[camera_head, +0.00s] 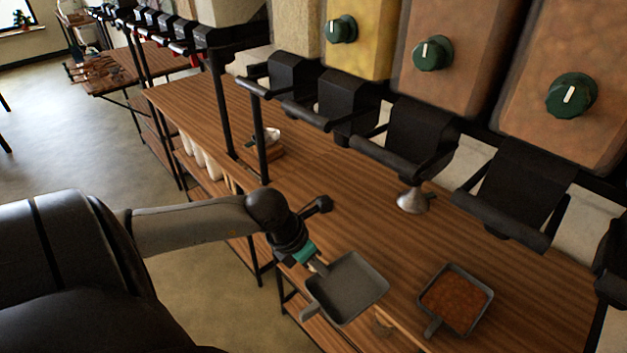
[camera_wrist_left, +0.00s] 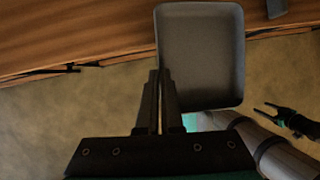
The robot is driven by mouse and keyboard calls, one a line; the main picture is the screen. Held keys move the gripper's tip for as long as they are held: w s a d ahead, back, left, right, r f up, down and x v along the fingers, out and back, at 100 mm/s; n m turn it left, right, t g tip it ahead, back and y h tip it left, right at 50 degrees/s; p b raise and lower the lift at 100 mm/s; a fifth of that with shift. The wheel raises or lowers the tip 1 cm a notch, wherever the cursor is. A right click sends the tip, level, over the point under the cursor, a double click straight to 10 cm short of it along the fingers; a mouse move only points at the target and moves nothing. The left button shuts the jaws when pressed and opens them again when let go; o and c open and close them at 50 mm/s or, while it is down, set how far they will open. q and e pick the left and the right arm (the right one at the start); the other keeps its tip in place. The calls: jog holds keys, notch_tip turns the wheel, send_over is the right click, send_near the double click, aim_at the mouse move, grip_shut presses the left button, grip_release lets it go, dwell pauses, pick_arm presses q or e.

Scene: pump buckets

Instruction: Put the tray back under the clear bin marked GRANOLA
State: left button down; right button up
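An empty grey tray (camera_head: 352,285) with a short handle is at the counter's front edge, partly over the floor. My left gripper (camera_head: 318,267) is shut on the tray's rim. In the left wrist view, its fingers (camera_wrist_left: 160,85) pinch the left wall of the tray (camera_wrist_left: 205,50). My right gripper (camera_wrist_left: 262,108) shows in the left wrist view with its fingers apart and empty. Several bins with green knobs stand in a row above the counter, including a yellow one (camera_head: 362,55) and a brown one (camera_head: 575,60). No GRANOLA label can be read.
A second tray (camera_head: 431,327) with brown contents sits on the wooden counter (camera_head: 400,255). A metal funnel-like piece (camera_head: 412,203) is below the black spouts (camera_head: 415,135). A small scale-like object (camera_head: 265,140) stands farther back. Black posts (camera_head: 260,140) rise at the counter's left.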

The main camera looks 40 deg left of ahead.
pick_arm(q)
jog(key=w+b, duration=0.2)
jog(key=w, duration=0.2)
jog(key=w+f+b, duration=0.1)
jog(key=w+b, duration=0.1)
jog(key=w, duration=0.2)
jog(key=w+d+f+b, duration=0.1)
jog(key=w+b, duration=0.2)
jog(key=w, duration=0.2)
jog(key=shift+f, duration=0.1)
jog(key=shift+w+d+f+b, duration=0.1)
jog(key=shift+w+f+b, duration=0.1)
jog(key=shift+w+b, duration=0.35)
jog(key=shift+w+f+b, duration=0.2)
jog(key=shift+w+b, duration=0.1)
jog(key=shift+w, duration=0.35)
jog(key=shift+f, duration=0.35)
jog(key=c, duration=1)
grip_release()
jog(key=shift+r, duration=0.1)
jog(key=v, duration=0.7)
jog(key=shift+s+r+p, duration=0.15)
jog(key=shift+r+p, duration=0.05)
jog(key=shift+p, duration=0.2)
